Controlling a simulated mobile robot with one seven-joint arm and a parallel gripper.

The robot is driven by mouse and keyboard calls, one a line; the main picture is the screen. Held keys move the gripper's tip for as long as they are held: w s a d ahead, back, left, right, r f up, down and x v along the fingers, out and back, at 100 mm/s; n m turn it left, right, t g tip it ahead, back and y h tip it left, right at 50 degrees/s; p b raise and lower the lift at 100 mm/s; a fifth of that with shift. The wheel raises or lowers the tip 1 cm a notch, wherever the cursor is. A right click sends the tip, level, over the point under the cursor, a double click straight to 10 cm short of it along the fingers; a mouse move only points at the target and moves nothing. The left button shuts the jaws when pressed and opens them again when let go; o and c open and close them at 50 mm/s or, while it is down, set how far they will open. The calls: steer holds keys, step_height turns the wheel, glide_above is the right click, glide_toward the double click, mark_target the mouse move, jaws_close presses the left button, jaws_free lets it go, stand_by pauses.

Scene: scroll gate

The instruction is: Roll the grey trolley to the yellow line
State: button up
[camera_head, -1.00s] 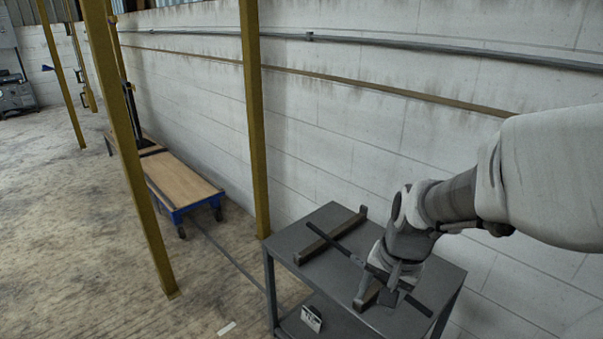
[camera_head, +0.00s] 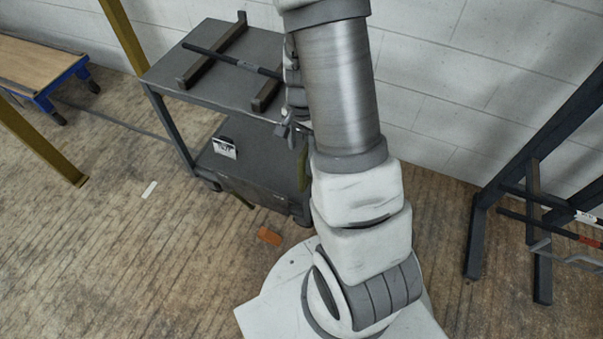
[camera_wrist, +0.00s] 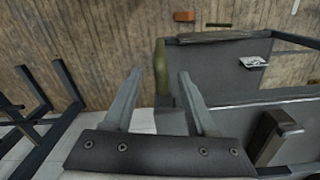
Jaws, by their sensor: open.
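The grey trolley (camera_head: 222,65) has two shelves and stands by the white wall; its grey surface also fills the right of the wrist view (camera_wrist: 215,75). An olive-green upright handle (camera_head: 303,168) is at its right end, partly hidden by my arm. My gripper (camera_head: 297,133) is at that end, partly hidden in the head view. In the wrist view my gripper (camera_wrist: 159,76) is open, with the green handle (camera_wrist: 162,60) showing between and beyond its fingers; I cannot tell whether they touch it. No yellow line shows on the floor.
A dark rod (camera_head: 215,58) lies across two bars on the trolley top. A white card (camera_head: 225,148) is on the lower shelf. An orange block (camera_head: 268,235) lies on the floor by the trolley. A dark rack (camera_head: 478,235) stands right; yellow posts (camera_head: 40,145) and a blue cart (camera_head: 45,95) left.

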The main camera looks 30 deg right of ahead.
mark_target(302, 173)
step_height(302, 173, down, 12)
steer(key=b, duration=0.4)
steer(key=shift+r, duration=0.15)
steer(key=shift+c, duration=0.4)
jaws_close()
stand_by(0.8)
